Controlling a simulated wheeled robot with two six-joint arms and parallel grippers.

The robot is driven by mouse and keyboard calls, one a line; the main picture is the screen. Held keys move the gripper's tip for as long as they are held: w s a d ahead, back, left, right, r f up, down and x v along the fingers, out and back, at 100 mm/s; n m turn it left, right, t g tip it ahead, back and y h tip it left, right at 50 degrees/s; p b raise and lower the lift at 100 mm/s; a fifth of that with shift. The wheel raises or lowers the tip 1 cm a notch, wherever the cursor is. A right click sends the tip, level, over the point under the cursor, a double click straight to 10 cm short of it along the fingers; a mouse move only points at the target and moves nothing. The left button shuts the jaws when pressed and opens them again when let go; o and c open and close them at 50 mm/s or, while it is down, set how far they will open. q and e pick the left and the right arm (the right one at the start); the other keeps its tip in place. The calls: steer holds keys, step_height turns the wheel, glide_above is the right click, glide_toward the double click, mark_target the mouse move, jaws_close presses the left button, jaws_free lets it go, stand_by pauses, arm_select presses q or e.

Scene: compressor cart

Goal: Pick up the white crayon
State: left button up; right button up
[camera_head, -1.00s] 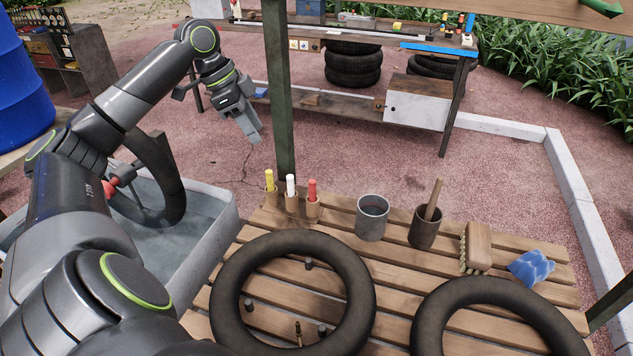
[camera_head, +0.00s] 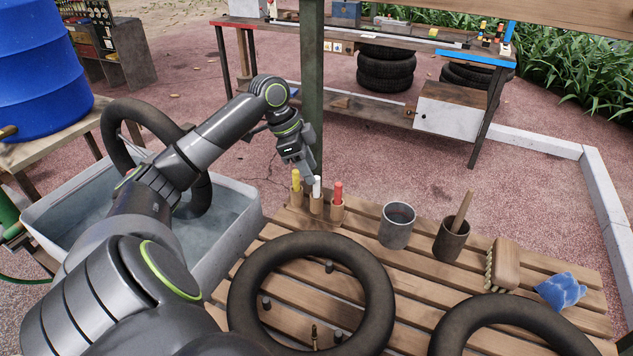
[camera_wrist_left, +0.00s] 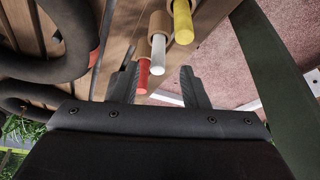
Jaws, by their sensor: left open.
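The white crayon (camera_head: 317,186) stands upright in a wooden holder at the far left corner of the slatted table, between a yellow crayon (camera_head: 296,180) and a red crayon (camera_head: 338,192). My left gripper (camera_head: 308,178) is just above and behind the crayons. In the left wrist view the gripper (camera_wrist_left: 160,88) is open, and the white crayon (camera_wrist_left: 158,55) lies between its fingers in the picture, with the red crayon (camera_wrist_left: 142,78) near one finger and the yellow crayon (camera_wrist_left: 183,22) farther off. I see no contact with the white crayon. My right gripper is not in view.
A dark green post (camera_head: 312,90) rises close behind the gripper. A grey cup (camera_head: 397,226), a brown pot (camera_head: 451,240), a brush (camera_head: 503,265) and a blue cloth (camera_head: 560,291) stand to the right. Black tyres (camera_head: 241,290) lie in front. A water tub (camera_head: 240,205) is at left.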

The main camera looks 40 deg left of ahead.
mark_target(317, 194)
arm_select(q)
steer(key=x, duration=0.5)
steer(key=shift+s+d, duration=0.1)
steer(key=shift+r, duration=0.1)
jaws_close()
